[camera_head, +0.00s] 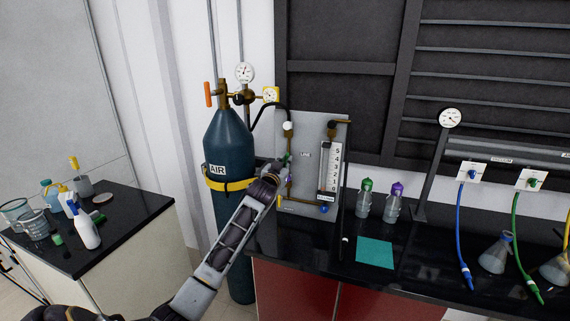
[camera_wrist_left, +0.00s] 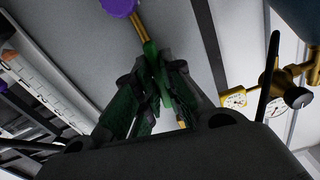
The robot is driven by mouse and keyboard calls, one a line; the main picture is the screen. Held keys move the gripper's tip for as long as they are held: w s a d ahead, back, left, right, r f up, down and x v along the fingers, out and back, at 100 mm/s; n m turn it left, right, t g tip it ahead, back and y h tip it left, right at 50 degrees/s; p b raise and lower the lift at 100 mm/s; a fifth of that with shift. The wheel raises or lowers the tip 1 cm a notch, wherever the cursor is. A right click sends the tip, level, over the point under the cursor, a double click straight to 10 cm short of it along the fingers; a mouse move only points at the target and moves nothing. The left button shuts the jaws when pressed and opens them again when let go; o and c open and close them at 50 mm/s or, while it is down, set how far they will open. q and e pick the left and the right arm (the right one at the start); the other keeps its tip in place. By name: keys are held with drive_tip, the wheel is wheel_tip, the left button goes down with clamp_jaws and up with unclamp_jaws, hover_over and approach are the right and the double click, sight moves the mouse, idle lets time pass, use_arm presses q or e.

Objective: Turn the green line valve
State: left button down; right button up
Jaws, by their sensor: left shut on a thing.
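The green line valve (camera_head: 287,157) is on the brass pipe at the left of a grey panel (camera_head: 312,128), beside a "LINE" label. It is small in the head view and partly hidden by my gripper. My left gripper (camera_head: 281,167) reaches it from the front left. In the left wrist view, the fingers of the left gripper (camera_wrist_left: 157,88) are shut on the green handle (camera_wrist_left: 150,52), which shows between and beyond the fingertips. Which way the handle is turned is hard to tell. My right gripper is in neither view.
A blue "AIR" cylinder (camera_head: 230,140) with gauges and an orange handle (camera_head: 208,94) stands left of the panel. A flowmeter (camera_head: 330,166) is on the panel's right. Two bottles (camera_head: 365,199) and a teal mat (camera_head: 375,252) are on the black bench. A side table (camera_head: 118,216) holds labware.

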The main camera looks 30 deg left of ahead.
use_arm(q)
drive_tip(key=shift+f+n, duration=0.1)
drive_tip(key=shift+n, duration=0.4)
drive_tip(key=c, duration=1.5)
unclamp_jaws()
drive_tip(key=shift+s, duration=0.15)
drive_tip(key=shift+v, duration=5.85)
drive_tip(key=shift+d, duration=0.1)
